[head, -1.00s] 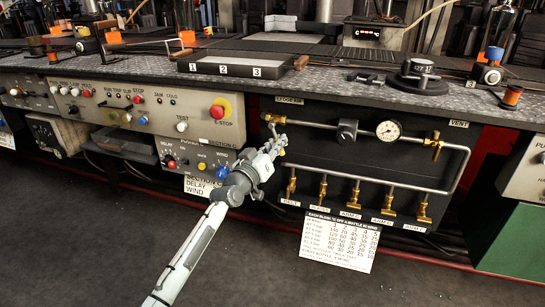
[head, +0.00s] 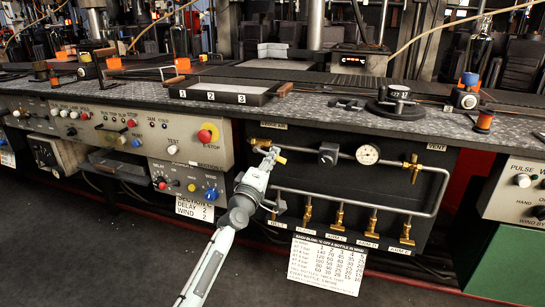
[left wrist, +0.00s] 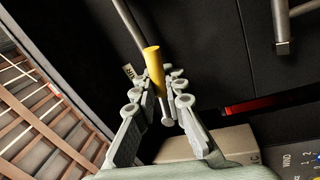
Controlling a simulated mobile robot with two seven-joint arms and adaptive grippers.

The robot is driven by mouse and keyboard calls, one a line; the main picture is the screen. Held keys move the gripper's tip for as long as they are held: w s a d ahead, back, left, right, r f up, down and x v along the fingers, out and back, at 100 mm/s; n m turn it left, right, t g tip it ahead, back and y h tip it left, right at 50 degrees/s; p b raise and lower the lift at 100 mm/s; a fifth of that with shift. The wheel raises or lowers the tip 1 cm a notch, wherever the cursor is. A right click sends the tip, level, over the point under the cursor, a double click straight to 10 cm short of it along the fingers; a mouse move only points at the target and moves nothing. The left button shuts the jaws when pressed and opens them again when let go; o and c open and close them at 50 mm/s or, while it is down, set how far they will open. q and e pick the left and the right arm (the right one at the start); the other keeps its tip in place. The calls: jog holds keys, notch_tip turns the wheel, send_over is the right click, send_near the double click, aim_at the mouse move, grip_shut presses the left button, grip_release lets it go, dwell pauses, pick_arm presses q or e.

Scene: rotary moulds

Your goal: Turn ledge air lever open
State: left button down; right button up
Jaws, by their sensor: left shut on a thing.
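The ledge air valve (head: 262,143) is brass and sits at the upper left of the black panel, under a small label. My left gripper (head: 272,154) is at this valve, with a bit of yellow brass showing beside its fingertips. In the left wrist view the yellow lever (left wrist: 154,68) stands between the fingers of my left gripper (left wrist: 165,88), which are shut on it. The fingers hide part of the lever and its joint to the pipe. My right gripper is in neither view.
A gauge (head: 368,154) and a dark regulator (head: 328,154) are on the same pipe. Several brass valves hang along the lower pipe (head: 345,203). A control box with an emergency stop (head: 207,133) is left of the panel. The ledge (head: 330,112) juts out above.

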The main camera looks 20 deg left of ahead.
pick_arm(q)
jog(key=shift+d+r+n+y+p, duration=0.1)
jog(key=shift+r+n+y+p, duration=0.25)
jog(key=shift+n, duration=0.6)
jog(key=shift+r+n+y+p, duration=0.15)
jog(key=shift+r+n+p, duration=0.25)
jog(key=shift+n, duration=0.55)
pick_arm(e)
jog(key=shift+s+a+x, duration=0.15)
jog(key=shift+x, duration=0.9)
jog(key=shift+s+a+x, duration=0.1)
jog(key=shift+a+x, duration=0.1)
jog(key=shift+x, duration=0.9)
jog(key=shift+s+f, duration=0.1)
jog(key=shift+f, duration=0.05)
pick_arm(q)
jog(key=c, duration=1.6)
grip_release()
jog(key=shift+o, duration=0.2)
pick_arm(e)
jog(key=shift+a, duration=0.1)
pick_arm(q)
jog(key=shift+s+f, duration=0.1)
jog(key=shift+s, duration=0.1)
jog(key=s+f, duration=0.2)
jog(key=s, duration=0.9)
jog(key=shift+s+a, duration=0.2)
jog(key=shift+s, duration=0.05)
jog(key=shift+f, duration=0.2)
